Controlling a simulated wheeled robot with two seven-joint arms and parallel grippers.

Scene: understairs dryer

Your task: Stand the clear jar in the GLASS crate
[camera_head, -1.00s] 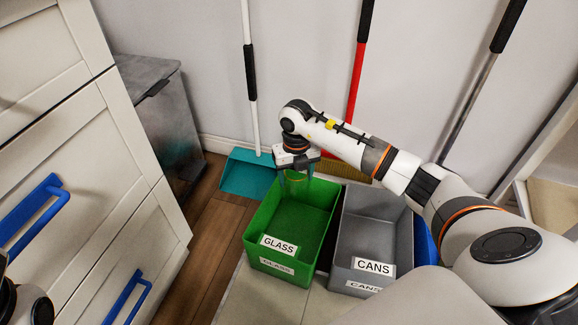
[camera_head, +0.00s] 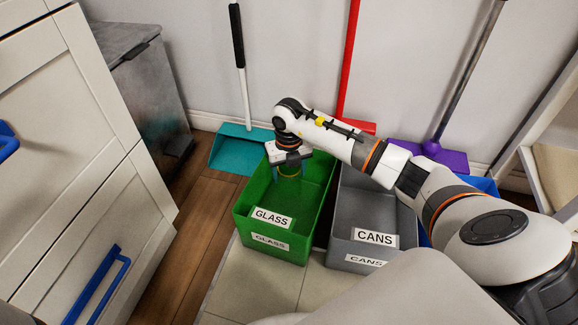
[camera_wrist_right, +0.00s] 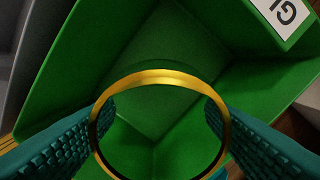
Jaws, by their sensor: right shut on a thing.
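The clear jar (camera_wrist_right: 160,77) shows its gold rim between the two teal fingers of my right gripper (camera_wrist_right: 160,135) in the right wrist view. My right gripper (camera_head: 289,174) is shut on the jar. In the head view the gripper is over the back part of the green GLASS crate (camera_head: 300,240), with the fingers at or below rim level. The jar is mostly hidden there by the gripper. In the wrist view green crate walls (camera_wrist_right: 235,25) surround the jar; I cannot tell whether its base touches the crate floor. My left gripper is not in view.
The grey CANS crate (camera_head: 340,236) stands just right of the GLASS crate, under my right arm. A teal dustpan (camera_head: 230,153) is behind left, a purple broom head (camera_head: 440,157) behind right. White drawers (camera_head: 75,150) stand at left. Wooden floor (camera_head: 195,225) is free between.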

